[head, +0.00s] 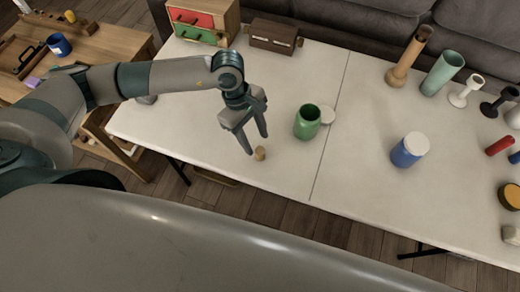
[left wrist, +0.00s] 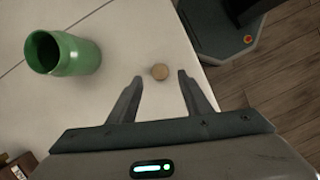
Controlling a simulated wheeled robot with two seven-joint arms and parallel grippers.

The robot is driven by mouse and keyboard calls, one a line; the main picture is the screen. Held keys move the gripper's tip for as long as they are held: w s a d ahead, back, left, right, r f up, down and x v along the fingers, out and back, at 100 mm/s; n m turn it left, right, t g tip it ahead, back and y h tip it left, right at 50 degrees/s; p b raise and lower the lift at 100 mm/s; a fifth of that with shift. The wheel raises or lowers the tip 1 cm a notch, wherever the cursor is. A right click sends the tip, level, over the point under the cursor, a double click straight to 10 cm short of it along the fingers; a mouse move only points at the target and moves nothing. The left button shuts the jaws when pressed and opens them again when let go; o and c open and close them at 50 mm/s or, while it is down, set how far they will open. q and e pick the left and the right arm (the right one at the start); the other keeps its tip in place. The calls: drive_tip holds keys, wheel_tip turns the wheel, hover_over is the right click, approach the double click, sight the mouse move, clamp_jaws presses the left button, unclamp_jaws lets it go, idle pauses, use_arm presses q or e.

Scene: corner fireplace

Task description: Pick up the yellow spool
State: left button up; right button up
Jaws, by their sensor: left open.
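My right gripper is not in view.
A blue jar (head: 408,150) is farther right. Drawers (head: 200,18) and a brown box (head: 273,35) are at the back. Several vases and holders line the right side.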

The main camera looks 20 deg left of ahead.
sight(259, 150)
use_arm(q)
drive_tip(key=shift+d+f, duration=0.2)
drive_tip(key=shift+f, duration=0.4)
drive_tip(key=shift+s+d+f+p, duration=0.1)
drive_tip(key=shift+f+p, duration=0.2)
drive_tip(key=shift+p, duration=0.2)
drive_tip(key=p+x, duration=0.2)
drive_tip(key=x, duration=0.2)
drive_tip(key=shift+f, duration=0.3)
drive_tip(key=shift+c, duration=0.3)
drive_tip(key=c, duration=1)
